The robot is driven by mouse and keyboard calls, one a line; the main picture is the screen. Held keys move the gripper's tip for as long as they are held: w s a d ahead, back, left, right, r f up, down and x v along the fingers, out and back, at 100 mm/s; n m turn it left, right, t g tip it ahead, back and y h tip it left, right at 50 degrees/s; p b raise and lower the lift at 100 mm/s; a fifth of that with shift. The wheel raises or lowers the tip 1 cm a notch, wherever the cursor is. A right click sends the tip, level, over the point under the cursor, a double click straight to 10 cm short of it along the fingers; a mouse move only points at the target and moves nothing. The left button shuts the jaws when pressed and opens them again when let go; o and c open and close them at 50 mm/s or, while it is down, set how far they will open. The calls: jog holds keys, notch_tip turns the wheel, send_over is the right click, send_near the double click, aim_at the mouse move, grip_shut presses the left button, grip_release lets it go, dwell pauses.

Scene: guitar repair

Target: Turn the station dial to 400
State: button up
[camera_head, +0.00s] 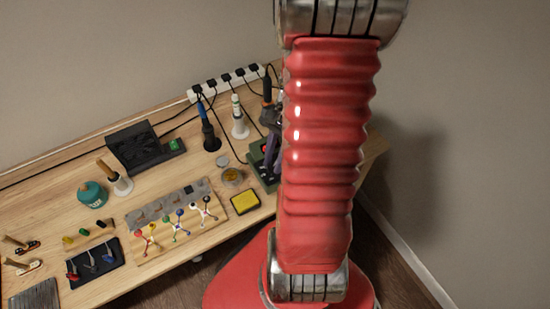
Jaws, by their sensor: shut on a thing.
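The soldering station (260,164) is a dark green box at the right end of the bench, partly covered by my red arm. A small red spot shows on it. My gripper (271,148) is dark and mostly behind my arm, reaching down to the station's top. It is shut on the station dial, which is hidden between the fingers. The dial's marks and setting cannot be read in this view.
A yellow sponge (245,202) and a small round tin (232,177) lie left of the station. A white power strip (226,83) with several cables runs behind.

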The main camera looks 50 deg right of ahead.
jog(key=shift+w+a+n+g+h, duration=0.1)
jog(key=shift+n+g+h, duration=0.4)
jog(key=shift+n, duration=1.3)
grip_shut()
jog(key=o, duration=0.7)
grip_release()
jog(key=v, duration=1.3)
jog(key=shift+w+d+r, duration=0.2)
jog(key=shift+w+d, duration=0.05)
jog(key=shift+d, duration=0.1)
